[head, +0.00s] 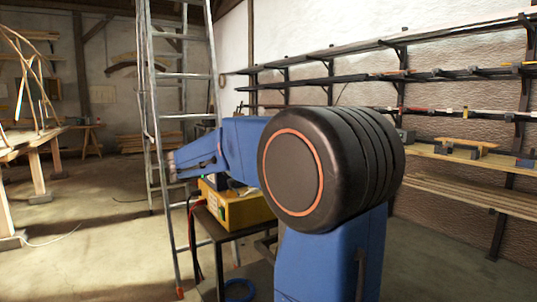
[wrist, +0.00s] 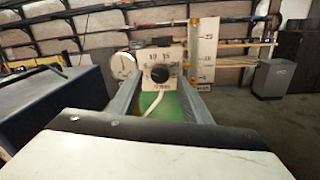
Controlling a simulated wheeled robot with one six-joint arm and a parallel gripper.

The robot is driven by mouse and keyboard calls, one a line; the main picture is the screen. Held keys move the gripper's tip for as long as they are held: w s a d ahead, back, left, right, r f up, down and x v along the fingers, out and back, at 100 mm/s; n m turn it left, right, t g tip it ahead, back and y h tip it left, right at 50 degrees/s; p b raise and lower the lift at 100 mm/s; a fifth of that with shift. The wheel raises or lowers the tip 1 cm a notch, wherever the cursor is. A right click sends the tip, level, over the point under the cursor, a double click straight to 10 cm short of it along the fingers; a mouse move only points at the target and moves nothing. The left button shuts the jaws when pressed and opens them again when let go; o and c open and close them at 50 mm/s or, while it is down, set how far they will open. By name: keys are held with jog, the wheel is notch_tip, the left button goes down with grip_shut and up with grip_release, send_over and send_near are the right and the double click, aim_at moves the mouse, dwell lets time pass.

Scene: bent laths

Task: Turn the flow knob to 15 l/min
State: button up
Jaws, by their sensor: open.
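The flow knob (wrist: 158,73) is round and black. It sits on a pale dial plate (wrist: 164,57) with printed numbers, among them 10 and 15 along the top, in the middle of the wrist view. The knob's pointer is too small to read. My gripper (wrist: 161,82) is open, with one grey finger to each side of the knob in the picture. The knob shows between the fingertips, and I cannot tell whether they touch it. A green body (wrist: 173,105) and a pale hose show below the plate. In the head view I cannot make out the knob.
A round white gauge (wrist: 122,65) is left of the dial plate, and a tall white scale (wrist: 207,48) is right of it. In the head view a yellow box (head: 240,208) stands on a dark table near a ladder (head: 183,75). Wall racks (head: 450,112) hold laths.

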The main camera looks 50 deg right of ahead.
jog(key=shift+s+d, duration=0.15)
jog(key=shift+d, duration=0.7)
jog(key=shift+s+d, duration=0.1)
jog(key=shift+d, duration=0.7)
jog(key=c, duration=1)
